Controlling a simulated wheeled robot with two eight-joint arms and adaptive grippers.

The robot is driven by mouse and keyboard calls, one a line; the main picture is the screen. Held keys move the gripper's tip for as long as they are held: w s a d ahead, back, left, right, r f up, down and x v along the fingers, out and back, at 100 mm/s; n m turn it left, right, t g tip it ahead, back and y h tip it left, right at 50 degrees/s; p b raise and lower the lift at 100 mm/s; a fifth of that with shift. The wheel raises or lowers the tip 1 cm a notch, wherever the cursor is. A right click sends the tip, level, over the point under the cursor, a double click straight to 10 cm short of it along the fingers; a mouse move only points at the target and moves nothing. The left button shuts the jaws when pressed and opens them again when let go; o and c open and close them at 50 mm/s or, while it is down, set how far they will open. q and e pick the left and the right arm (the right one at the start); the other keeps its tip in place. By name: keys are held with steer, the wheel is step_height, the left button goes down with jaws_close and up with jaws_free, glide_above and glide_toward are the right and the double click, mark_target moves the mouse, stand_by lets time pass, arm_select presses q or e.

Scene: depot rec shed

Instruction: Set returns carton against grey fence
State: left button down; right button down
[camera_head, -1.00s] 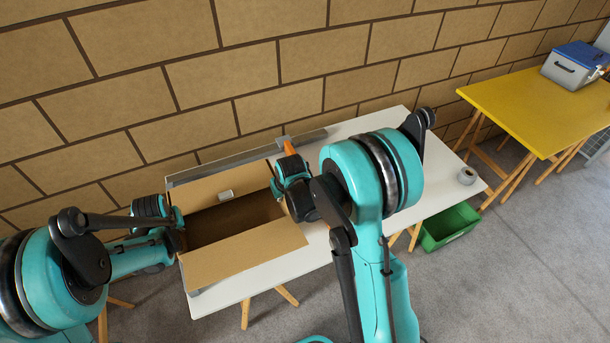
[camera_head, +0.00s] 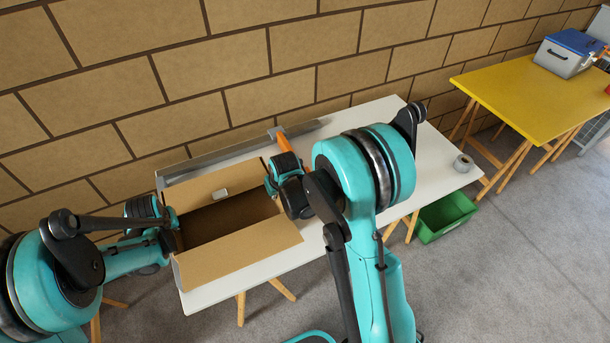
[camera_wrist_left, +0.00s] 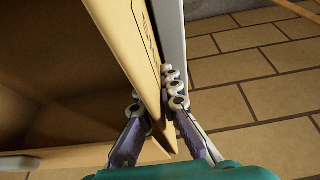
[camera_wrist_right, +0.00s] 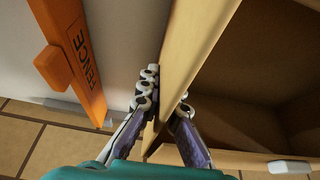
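The returns carton (camera_head: 240,262) is an open brown cardboard box over the white table, with a small white patch at its back side. My left gripper (camera_head: 174,226) is at its left wall; the left wrist view shows the fingers on both sides of that cardboard wall (camera_wrist_left: 128,45). My right gripper (camera_head: 272,188) has its fingers on both sides of the right wall (camera_wrist_right: 192,45). The grey fence (camera_head: 205,160) runs along the table's back, behind the carton, with a visible gap between. I cannot tell whether the carton's bottom touches the table.
An orange piece (camera_head: 297,143) lettered FENCE (camera_wrist_right: 78,55) stands by the fence, close to my right gripper. The white table (camera_head: 425,165) is clear on the right except for a tape roll (camera_head: 463,163). A green bin (camera_head: 443,217) is on the floor; a yellow table (camera_head: 530,95) stands beyond.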

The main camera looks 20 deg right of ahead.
arm_select(q)
steer(key=shift+f+b, duration=0.55)
steer(key=shift+f, duration=0.2)
arm_select(e)
steer(key=shift+f, duration=0.75)
arm_select(q)
steer(key=c, duration=1.7)
jaws_free()
steer(key=shift+r, duration=0.2)
arm_select(e)
steer(key=c, duration=1.7)
jaws_free()
steer(key=shift+r, duration=0.2)
arm_select(q)
steer(key=v, duration=1.1)
steer(key=shift+s+r, duration=0.25)
steer(key=shift+r, duration=0.1)
arm_select(e)
steer(key=v, duration=1.2)
steer(key=shift+s, duration=0.1)
arm_select(q)
steer(key=shift+r, duration=0.15)
